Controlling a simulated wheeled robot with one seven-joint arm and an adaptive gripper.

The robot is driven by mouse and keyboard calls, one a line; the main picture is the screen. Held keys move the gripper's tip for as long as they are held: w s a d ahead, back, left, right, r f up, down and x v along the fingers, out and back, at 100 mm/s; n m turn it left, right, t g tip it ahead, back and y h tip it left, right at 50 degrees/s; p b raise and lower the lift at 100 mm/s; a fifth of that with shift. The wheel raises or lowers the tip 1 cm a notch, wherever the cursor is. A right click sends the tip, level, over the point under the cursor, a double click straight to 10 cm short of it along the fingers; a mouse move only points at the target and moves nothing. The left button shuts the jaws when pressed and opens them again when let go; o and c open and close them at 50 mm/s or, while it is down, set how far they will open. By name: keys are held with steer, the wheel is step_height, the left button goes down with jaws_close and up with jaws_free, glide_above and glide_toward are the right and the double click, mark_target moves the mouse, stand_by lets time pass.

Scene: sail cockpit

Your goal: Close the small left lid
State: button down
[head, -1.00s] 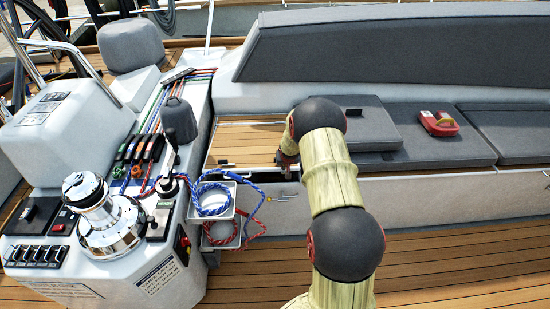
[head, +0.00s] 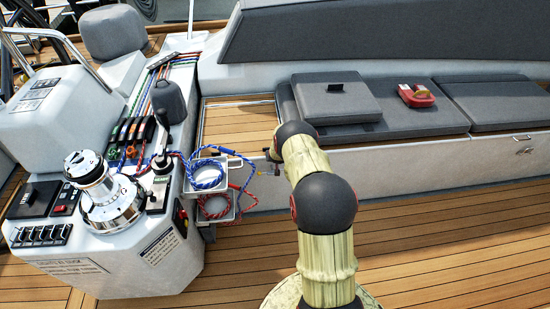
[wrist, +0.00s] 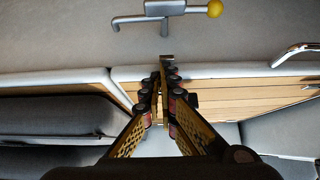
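The small left lid (head: 238,124) is a teak-slatted panel at the left end of the bench, left of the grey cushions. In the head view it looks flat, level with the bench top; whether it is fully seated I cannot tell. My gripper (head: 271,154) is at the lid's front right corner, partly hidden by my arm. In the wrist view, the lid's slats (wrist: 240,102) lie behind my gripper (wrist: 166,62). Its fingers converge and look shut, with nothing visible between them. The tips are near the pale front edge; contact is unclear.
A console with a chrome winch (head: 112,198) stands at the left. Trays with blue rope (head: 207,173) and red rope (head: 215,207) hang beside it. A loose cushion (head: 335,98) and a red object (head: 416,96) lie on the bench. A yellow-knobbed lever (wrist: 214,9) is near the gripper.

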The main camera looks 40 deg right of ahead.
steer(key=shift+s+a+f, duration=0.2)
steer(key=shift+s+f, duration=0.15)
steer(key=shift+f, duration=0.2)
steer(key=shift+s+a+f, duration=0.2)
steer(key=shift+s+f, duration=0.1)
steer(key=shift+f, duration=0.35)
step_height(320, 180, up, 6)
steer(key=w+p, duration=0.1)
steer(key=p, duration=0.1)
steer(key=s+a+f+p, duration=0.2)
steer(key=s+a+f, duration=0.1)
steer(key=s, duration=0.4)
steer(key=shift+s+a, duration=0.35)
steer(key=shift+a, duration=0.25)
